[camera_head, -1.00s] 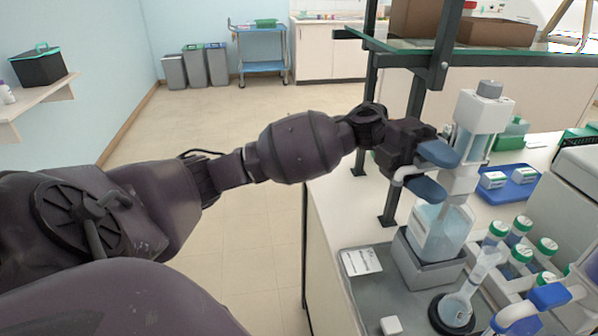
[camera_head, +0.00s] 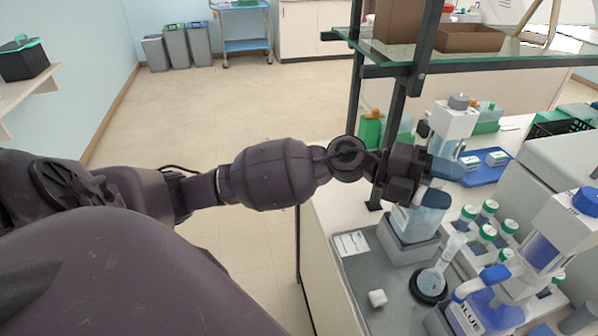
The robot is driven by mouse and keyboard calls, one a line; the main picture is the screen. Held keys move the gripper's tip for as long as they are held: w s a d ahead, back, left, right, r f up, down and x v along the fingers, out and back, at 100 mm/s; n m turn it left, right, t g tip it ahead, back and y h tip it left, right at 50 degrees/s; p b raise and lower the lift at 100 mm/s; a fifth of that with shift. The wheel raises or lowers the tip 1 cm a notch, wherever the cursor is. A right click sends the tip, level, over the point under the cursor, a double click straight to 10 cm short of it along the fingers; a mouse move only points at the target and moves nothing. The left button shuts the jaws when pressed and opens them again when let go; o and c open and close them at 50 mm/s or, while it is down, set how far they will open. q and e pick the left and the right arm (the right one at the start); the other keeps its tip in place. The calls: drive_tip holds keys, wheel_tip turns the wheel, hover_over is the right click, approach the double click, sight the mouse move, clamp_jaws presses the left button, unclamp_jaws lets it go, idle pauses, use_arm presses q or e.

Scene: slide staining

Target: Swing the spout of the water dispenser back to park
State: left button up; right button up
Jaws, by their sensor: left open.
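The water dispenser has a white head (camera_head: 453,120) with a grey knob and a clear bottle (camera_head: 424,222) of pale blue liquid. It stands upright in a grey holder (camera_head: 398,246) on the bench. My left gripper (camera_head: 452,186) is open at the dispenser's middle, its blue-grey fingers in front of the body between head and bottle. The spout is hidden behind the gripper, so I cannot tell which way it points or whether a finger touches it. My right gripper is not in view.
A second dispenser (camera_head: 558,238) with dark blue liquid stands at the right. A flask (camera_head: 432,278) on a black ring and a rack of green-capped bottles (camera_head: 480,232) stand close by. A glass shelf on dark posts (camera_head: 393,130) rises behind my gripper.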

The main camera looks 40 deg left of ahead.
sight(421, 183)
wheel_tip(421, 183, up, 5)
drive_tip(key=p, duration=0.4)
use_arm(q)
drive_tip(key=s+a+t+b, duration=0.1)
drive_tip(key=a, duration=0.1)
drive_tip(key=s+a+n+t+y+b, duration=0.1)
drive_tip(key=s+a, duration=0.1)
drive_tip(key=a, duration=0.1)
drive_tip(key=s+a+n+t+b, duration=0.1)
drive_tip(key=a, duration=0.2)
drive_tip(key=shift+s+f+y+b, duration=0.1)
drive_tip(key=shift+s+y+b, duration=0.1)
drive_tip(key=shift+y+b, duration=0.15)
drive_tip(key=s+a+f+n+t+y, duration=0.1)
drive_tip(key=a+f+n+t+y, duration=0.2)
drive_tip(key=f+n+t+y, duration=0.35)
drive_tip(key=a+f+n+t+y, duration=0.35)
drive_tip(key=f+n, duration=0.35)
drive_tip(key=n, duration=0.5)
drive_tip(key=s+a+f+n+g+y, duration=0.1)
drive_tip(key=s+f+n+g+y, duration=0.1)
drive_tip(key=s+f+n, duration=0.2)
drive_tip(key=s+a+f+n+g+y, duration=0.2)
drive_tip(key=s+f+n, duration=0.3)
drive_tip(key=f, duration=0.5)
drive_tip(key=shift+f+g+y, duration=0.3)
drive_tip(key=shift+g+y, duration=0.1)
drive_tip(key=shift+y, duration=0.25)
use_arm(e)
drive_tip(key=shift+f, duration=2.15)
